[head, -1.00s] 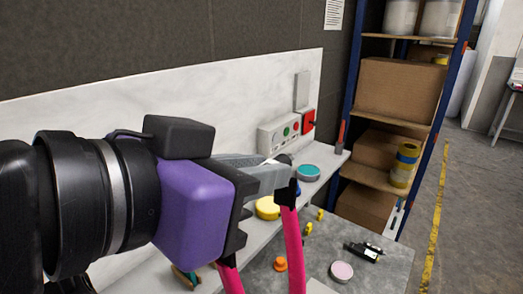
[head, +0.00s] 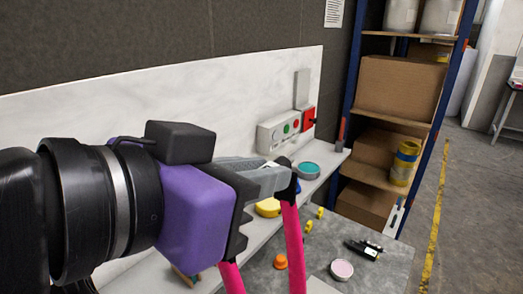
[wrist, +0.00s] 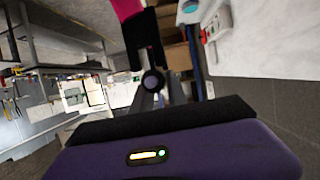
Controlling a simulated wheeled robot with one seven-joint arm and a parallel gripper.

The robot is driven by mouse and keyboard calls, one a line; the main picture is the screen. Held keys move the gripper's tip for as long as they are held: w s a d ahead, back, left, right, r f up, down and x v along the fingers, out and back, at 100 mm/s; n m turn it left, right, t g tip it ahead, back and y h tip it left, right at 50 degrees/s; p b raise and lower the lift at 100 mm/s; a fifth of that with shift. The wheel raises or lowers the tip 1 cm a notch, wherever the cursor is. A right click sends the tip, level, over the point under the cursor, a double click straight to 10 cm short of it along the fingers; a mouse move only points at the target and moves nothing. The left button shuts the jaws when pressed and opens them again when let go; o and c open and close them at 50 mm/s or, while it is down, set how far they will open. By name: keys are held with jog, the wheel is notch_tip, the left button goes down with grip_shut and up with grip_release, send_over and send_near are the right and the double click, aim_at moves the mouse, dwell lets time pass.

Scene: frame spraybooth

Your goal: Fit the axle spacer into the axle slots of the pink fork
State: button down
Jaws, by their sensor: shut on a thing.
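The pink fork (head: 292,235) stands with its two legs upright and black ends on top, in front of the bench. My gripper (head: 277,178) reaches in from the left in the head view, at the top of the fork's right leg. In the wrist view my gripper (wrist: 155,100) is shut on the axle spacer (wrist: 152,82), a dark cylinder whose round end faces the camera. A black fork end (wrist: 145,45) and pink leg (wrist: 127,8) show just beyond it. The spacer is at the fork ends; the slots are hidden, so I cannot tell whether it sits in them.
On the bench are a yellow round tin (head: 268,207), a teal-lidded tin (head: 308,170), an orange knob (head: 280,262), a pink-topped round tin (head: 342,270) and a black tool (head: 362,250). A control box (head: 285,132) stands by the wall. A shelf (head: 385,175) holds boxes at right.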

jog(key=shift+f+b, duration=0.7)
jog(key=shift+f, duration=0.35)
jog(key=c, duration=1.2)
grip_release()
jog(key=shift+c, duration=0.2)
jog(key=v, duration=0.8)
jog(key=shift+b, duration=0.45)
